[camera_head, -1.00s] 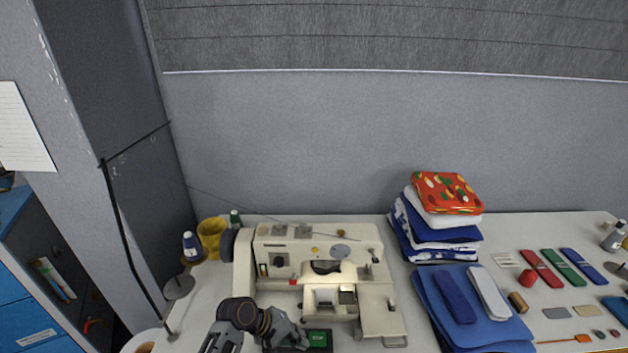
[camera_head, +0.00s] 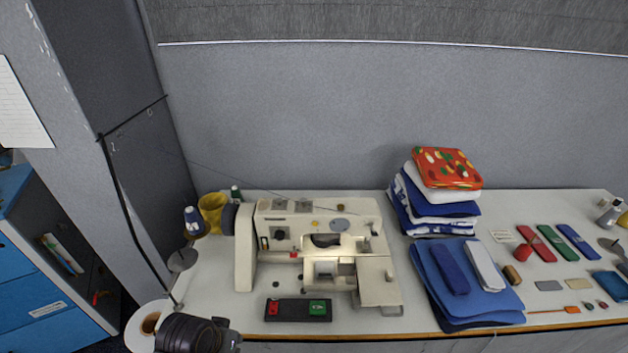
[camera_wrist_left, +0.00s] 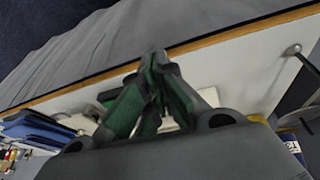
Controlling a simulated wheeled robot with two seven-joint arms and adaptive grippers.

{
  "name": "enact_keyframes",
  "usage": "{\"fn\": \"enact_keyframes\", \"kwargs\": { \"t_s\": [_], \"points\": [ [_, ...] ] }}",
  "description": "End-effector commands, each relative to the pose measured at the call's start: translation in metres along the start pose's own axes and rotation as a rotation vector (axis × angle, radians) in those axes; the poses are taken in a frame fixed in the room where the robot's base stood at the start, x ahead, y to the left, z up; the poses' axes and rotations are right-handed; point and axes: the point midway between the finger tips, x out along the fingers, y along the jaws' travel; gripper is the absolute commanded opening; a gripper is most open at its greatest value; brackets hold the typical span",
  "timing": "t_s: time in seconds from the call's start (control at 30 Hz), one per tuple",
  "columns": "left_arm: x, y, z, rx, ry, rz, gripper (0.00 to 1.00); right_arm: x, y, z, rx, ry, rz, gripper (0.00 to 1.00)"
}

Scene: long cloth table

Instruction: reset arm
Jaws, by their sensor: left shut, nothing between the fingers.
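My left arm shows in the head view only as a dark joint (camera_head: 196,335) at the bottom edge, left of the middle; its fingers are out of that view. In the left wrist view my left gripper (camera_wrist_left: 157,62) has its green-sided fingers together at the tips with nothing between them. It is by the wooden front edge of the table (camera_wrist_left: 110,74). My right gripper is in neither view. A white sewing machine (camera_head: 318,240) stands on the table, with a dark control box (camera_head: 291,310) in front that has a red button and a green button.
A stack of folded cloths (camera_head: 438,200) stands right of the machine, with blue fabric pieces (camera_head: 490,300) in front. Small coloured items lie farther right. A yellow mug (camera_head: 211,213) and thread spools are at the left. Bare table lies around the control box.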

Motion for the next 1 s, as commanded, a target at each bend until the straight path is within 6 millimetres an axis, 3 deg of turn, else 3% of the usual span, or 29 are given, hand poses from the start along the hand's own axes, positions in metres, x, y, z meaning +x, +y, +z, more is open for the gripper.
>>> {"fn": "enact_keyframes", "kwargs": {
  "t_s": [0.43,0.77,1.0],
  "points": [
    [-0.026,-0.022,0.016,0.089,0.001,-0.093,0.00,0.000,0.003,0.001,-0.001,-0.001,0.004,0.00],
    [0.001,-0.024,0.018,0.090,-0.009,-0.092,0.00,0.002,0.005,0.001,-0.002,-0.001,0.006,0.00],
    [0.031,-0.026,0.021,0.090,-0.017,-0.090,0.00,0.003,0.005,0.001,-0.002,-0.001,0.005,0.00]
  ]
}}
